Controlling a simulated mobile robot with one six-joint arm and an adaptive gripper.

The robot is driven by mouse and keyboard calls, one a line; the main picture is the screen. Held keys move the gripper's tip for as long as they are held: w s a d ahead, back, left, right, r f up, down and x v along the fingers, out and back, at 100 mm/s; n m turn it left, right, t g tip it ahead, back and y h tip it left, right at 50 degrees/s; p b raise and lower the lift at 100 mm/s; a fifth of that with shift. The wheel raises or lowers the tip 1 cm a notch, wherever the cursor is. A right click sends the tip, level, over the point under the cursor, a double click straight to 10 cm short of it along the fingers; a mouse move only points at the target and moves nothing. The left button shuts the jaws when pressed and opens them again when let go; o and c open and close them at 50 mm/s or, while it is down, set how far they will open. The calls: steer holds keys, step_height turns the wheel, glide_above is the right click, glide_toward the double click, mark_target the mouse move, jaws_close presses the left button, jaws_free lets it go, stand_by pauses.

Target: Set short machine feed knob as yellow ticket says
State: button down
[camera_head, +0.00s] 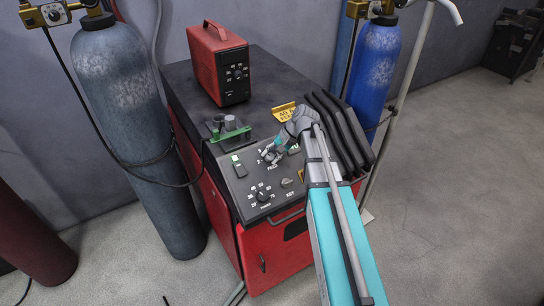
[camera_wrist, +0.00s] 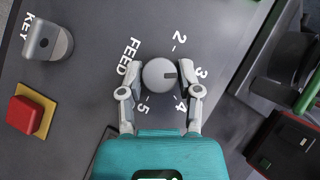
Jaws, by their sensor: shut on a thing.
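The red machine (camera_head: 256,255) has a sloping dark panel. My gripper (camera_wrist: 161,80) is shut on this knob, one finger on each side. In the head view my gripper (camera_head: 271,155) is at the panel's upper part and largely hides the knob. A yellow ticket (camera_head: 283,111) stands behind the panel; its small writing is not clearly readable.
A power knob (camera_head: 263,196) and a key switch (camera_wrist: 47,40) sit on the panel, with a red button (camera_wrist: 26,114) on yellow. A small red unit (camera_head: 220,66) stands on top. Gas cylinders, grey (camera_head: 128,135) and blue (camera_head: 374,72), flank the machine. Floor is open at right.

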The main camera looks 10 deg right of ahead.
steer(key=shift+c, duration=1.5)
jaws_free()
steer(key=shift+s, duration=0.15)
